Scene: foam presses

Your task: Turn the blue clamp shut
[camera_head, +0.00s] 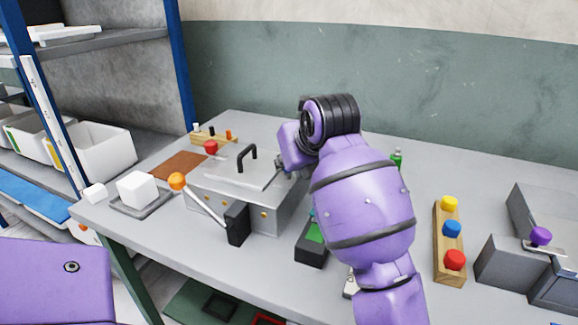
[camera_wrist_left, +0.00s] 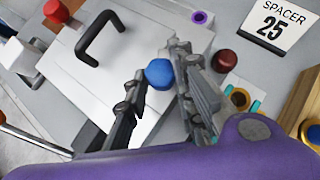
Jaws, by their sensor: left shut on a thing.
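The blue clamp's round knob (camera_wrist_left: 160,73) shows in the left wrist view at the right part of the press lid (camera_wrist_left: 150,40). My left gripper (camera_wrist_left: 158,68) has a finger on each side of the knob and is shut on it. In the head view this gripper (camera_head: 284,172) is at the right end of the metal press (camera_head: 265,217), beside the black lid handle (camera_head: 247,155). The blue knob is hidden there by my gripper and arm. The lid lies flat on the press. My right gripper is not in view.
A lever with an orange ball (camera_head: 177,181) stands at the press's front left. A red knob (camera_head: 210,147) is behind it. A white block (camera_head: 137,189) sits on a tray at left. A wooden rack (camera_head: 448,252) with coloured knobs and a grey machine (camera_head: 520,262) stand at right.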

